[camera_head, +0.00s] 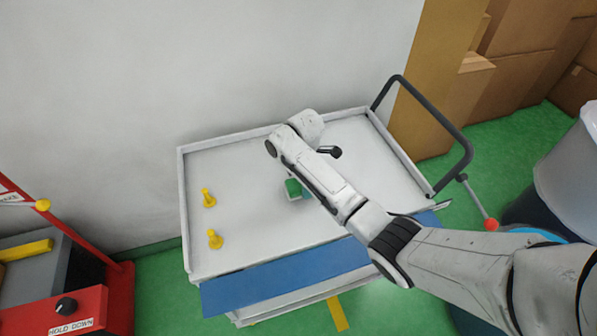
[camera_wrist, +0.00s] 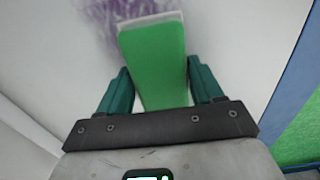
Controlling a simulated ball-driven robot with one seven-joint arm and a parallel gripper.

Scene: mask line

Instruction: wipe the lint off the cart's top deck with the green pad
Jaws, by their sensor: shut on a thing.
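The cart's top deck (camera_head: 240,170) is a pale grey tray with a low raised rim. The green pad (camera_head: 293,187) shows over the middle of the deck, beside my arm. It has a white layer along its far edge in the wrist view (camera_wrist: 158,60). My gripper (camera_wrist: 158,68) is shut on the pad, with one teal finger on each side. A patch of purple-grey lint (camera_wrist: 95,22) lies on the deck just beyond the pad, partly hidden by it. I cannot tell whether the pad touches the deck. My arm hides any lint in the head view.
Two yellow pegs (camera_head: 215,240) stand on the deck's left part. A blue strip (camera_head: 285,285) runs along the front edge. A dark push handle (camera_head: 455,130) rises at the right. A wall stands behind, and a red HOLD DOWN unit (camera_head: 85,312) is at lower left.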

